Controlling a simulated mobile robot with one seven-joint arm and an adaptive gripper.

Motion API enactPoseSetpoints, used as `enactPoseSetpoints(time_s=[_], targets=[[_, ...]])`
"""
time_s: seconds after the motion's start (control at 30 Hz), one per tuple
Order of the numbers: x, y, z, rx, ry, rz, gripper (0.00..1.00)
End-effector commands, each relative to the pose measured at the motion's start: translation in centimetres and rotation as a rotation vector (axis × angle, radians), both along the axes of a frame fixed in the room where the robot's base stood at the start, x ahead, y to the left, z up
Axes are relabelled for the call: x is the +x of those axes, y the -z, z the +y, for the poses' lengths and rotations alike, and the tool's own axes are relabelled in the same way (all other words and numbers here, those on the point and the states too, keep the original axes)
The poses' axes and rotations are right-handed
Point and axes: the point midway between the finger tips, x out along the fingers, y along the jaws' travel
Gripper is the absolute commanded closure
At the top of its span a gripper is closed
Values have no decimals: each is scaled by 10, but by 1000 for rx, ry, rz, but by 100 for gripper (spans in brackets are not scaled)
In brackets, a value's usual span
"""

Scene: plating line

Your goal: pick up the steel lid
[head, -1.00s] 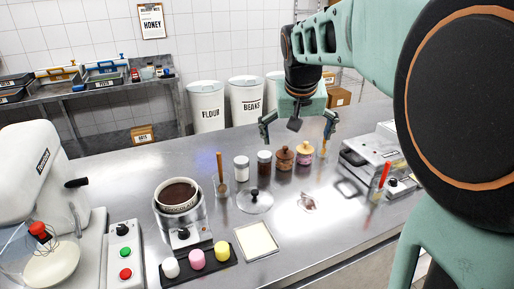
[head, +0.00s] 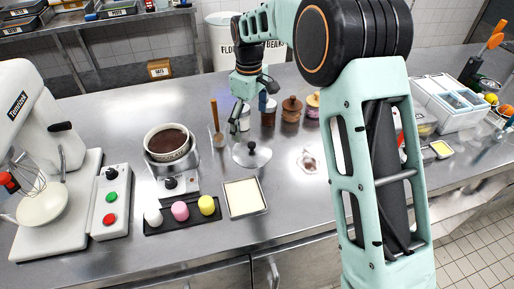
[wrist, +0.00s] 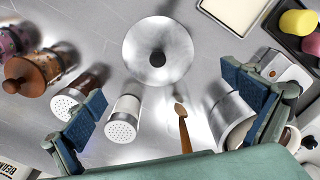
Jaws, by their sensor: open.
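The steel lid (head: 252,157) lies flat on the steel counter, a round shiny disc with a black knob in its middle. It also shows whole in the wrist view (wrist: 150,72), top centre, knob facing the camera. My gripper (head: 248,110) is above the counter, behind the lid in the head view, and apart from it. In the wrist view its two blue-padded fingers (wrist: 165,110) are spread wide with nothing between them held; the lid lies beyond the fingertips.
Salt shaker (wrist: 125,116), brown shaker (wrist: 80,90) and wooden jar (wrist: 38,68) stand close by the fingers. A wooden-handled utensil (head: 215,120) stands left of the lid. A pot (head: 168,144) and a cream-filled tray (head: 244,197) are near. Counter right of the lid is fairly clear.

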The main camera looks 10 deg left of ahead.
Motion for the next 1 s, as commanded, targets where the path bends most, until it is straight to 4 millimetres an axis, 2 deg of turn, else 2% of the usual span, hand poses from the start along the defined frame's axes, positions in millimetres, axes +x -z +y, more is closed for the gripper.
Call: enactPoseSetpoints(time_s=[0.13, 0.43, 0.7, 1.0], targets=[[-1, 26, 0, -2, 0, 3, 0], [0, 52, -2, -3, 2, 2, 0], [3, 89, -3, -1, 2, 0, 0], [3, 94, -3, 0, 3, -1, 0]])
